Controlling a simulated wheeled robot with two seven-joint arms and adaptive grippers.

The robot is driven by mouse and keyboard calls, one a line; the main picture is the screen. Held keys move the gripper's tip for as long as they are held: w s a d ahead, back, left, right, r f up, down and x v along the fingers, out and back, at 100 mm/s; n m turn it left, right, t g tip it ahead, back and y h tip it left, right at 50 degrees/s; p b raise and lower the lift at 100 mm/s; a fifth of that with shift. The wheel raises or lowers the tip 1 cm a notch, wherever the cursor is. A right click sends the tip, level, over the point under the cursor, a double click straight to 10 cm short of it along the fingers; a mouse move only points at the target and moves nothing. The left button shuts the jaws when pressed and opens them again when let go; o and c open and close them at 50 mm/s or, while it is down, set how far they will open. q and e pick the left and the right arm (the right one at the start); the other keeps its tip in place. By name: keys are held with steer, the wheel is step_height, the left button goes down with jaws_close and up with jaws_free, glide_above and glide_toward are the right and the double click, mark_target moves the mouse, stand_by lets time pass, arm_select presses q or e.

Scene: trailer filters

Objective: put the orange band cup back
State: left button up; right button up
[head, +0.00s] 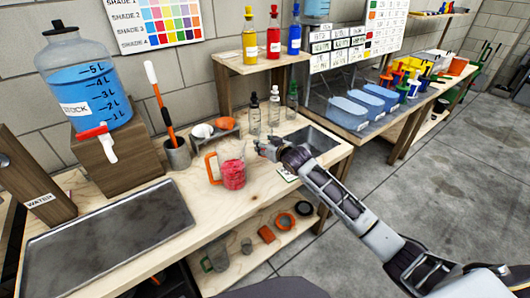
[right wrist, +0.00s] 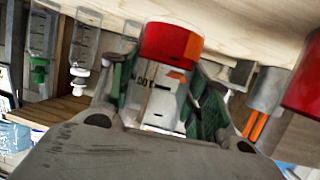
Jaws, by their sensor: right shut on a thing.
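My right gripper (head: 266,149) is over the bench, to the right of the red-filled pitcher (head: 233,174). In the right wrist view it (right wrist: 165,90) is shut on a small pale cup. The cup (right wrist: 171,43) shows red at one end with an orange patch, and the fingers hide part of its sides. In the head view the cup is too small and covered to make out. A small grey rack (head: 232,133) behind the pitcher bears a white and an orange rounded piece. My left gripper is not in view.
Dropper bottles (head: 274,106) stand just behind my gripper. A sink (head: 318,140) is to its right, and a card (head: 287,175) lies near the bench's front edge. A grey holder (head: 177,155) with tools stands left. A metal tray (head: 105,238) lies front left.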

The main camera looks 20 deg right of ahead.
steer(key=shift+f, duration=1.3)
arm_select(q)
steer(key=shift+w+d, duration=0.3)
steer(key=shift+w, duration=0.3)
arm_select(e)
steer(key=shift+f, duration=0.55)
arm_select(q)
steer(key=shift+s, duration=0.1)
arm_select(e)
steer(key=shift+f, duration=0.1)
steer(key=o, duration=1.2)
